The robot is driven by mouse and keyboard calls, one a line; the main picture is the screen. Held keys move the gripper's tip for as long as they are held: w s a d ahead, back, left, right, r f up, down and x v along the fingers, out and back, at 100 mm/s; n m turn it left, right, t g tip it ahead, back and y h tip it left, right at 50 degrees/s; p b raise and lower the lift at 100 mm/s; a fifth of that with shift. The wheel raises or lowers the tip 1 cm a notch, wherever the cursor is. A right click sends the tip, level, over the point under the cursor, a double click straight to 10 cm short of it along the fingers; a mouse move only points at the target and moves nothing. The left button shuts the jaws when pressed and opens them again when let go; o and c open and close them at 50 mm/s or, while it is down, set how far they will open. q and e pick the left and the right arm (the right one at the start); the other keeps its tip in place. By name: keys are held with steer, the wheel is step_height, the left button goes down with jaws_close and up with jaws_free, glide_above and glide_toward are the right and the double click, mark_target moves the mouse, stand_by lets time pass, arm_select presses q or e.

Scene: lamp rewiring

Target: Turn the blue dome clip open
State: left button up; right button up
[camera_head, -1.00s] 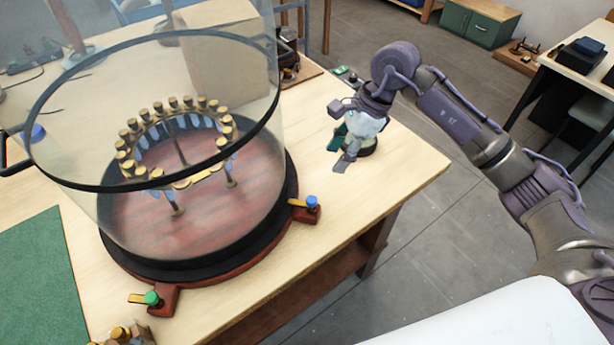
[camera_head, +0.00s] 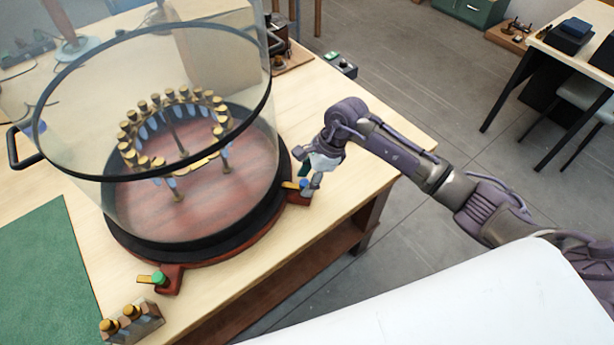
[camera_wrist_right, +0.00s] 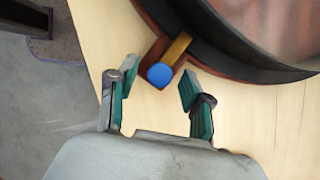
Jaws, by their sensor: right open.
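The blue dome clip (camera_head: 303,184) is on a red-brown lug at the right of the dome's base. In the right wrist view its round blue knob (camera_wrist_right: 160,76) has a brass bar (camera_wrist_right: 178,47) pointing from it to the black rim. My right gripper (camera_wrist_right: 157,73) is open and empty. Its fingertips are either side of the knob in that view; I cannot tell whether they reach down around it. In the head view the right gripper (camera_head: 309,180) partly hides the clip. The glass dome (camera_head: 72,110) stands on its round base. My left gripper is not in view.
A green clip (camera_head: 158,278) is at the front of the base. A small block with brass-topped pieces (camera_head: 132,322) stands at the front left, beside a green mat (camera_head: 45,265). The table right of the dome is clear. A small dark box (camera_head: 341,66) lies farther back.

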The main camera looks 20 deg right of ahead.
jaws_close()
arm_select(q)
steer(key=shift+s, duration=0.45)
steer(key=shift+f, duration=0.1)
